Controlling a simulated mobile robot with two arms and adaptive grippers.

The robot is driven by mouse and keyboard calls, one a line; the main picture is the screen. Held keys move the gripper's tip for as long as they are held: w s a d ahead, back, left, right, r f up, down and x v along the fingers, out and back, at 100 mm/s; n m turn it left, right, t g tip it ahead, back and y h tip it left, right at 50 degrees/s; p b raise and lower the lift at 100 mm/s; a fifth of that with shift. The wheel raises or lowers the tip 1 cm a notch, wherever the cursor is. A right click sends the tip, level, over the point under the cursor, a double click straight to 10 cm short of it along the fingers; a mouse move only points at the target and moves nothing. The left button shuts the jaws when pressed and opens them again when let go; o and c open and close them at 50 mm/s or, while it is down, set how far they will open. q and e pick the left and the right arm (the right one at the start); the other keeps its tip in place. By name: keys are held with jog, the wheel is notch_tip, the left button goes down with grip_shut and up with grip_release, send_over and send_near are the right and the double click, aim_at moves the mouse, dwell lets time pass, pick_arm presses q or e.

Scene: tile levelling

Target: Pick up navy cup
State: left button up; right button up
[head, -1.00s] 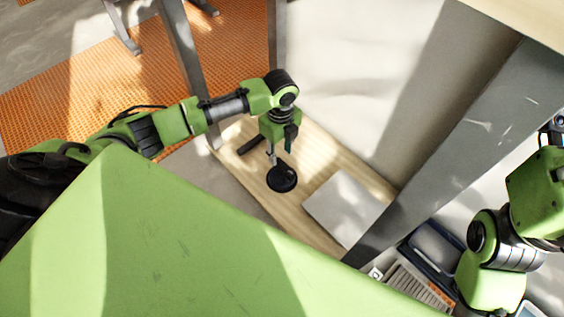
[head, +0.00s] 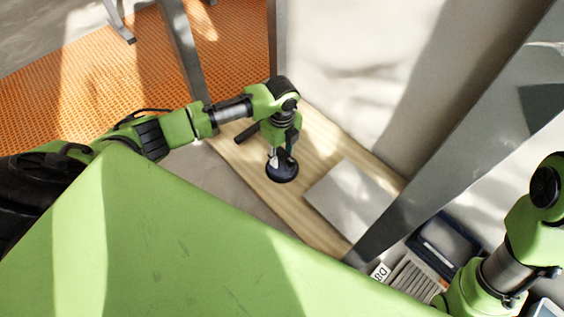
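The navy cup (head: 283,175) stands on a light wooden shelf board (head: 325,152) in the middle of the head view. It shows as a dark round shape seen from above, partly covered by my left gripper. My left gripper (head: 282,162) points down right at the cup, its two fingers apart with a dark gap between them. The fingertips overlap the cup in the picture; I cannot tell whether they touch it. My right arm shows at the right edge, but its gripper is out of view.
A flat grey panel (head: 352,197) lies on the board just right of the cup. A dark bar (head: 246,133) lies to the left. Grey metal posts (head: 440,145) flank the board. A dark blue tray (head: 446,243) stands at lower right.

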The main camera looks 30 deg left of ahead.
pick_arm(q)
grip_shut()
jog(key=shift+r, duration=0.1)
dwell(0.3)
